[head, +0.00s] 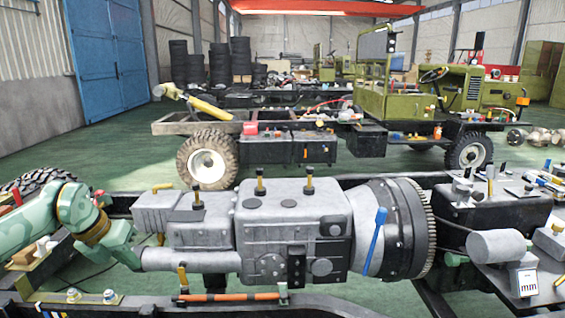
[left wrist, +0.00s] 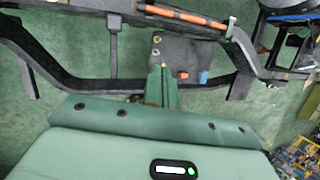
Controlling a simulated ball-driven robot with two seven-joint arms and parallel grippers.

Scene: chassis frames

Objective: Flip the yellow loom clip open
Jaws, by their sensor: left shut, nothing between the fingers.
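An orange loom (head: 230,297) runs along the near chassis rail below the grey gearbox, and its orange length also shows at the top of the left wrist view (left wrist: 180,15). A small yellow clip (head: 182,270) stands upright at the loom's left end. My right gripper is out of view.
The large grey gearbox (head: 290,225) with its bell housing fills the middle, with a blue lever (head: 375,240) on it. Dark chassis rails (head: 350,303) run along the front. A green truck (head: 430,90) stands behind. Green floor is open between them.

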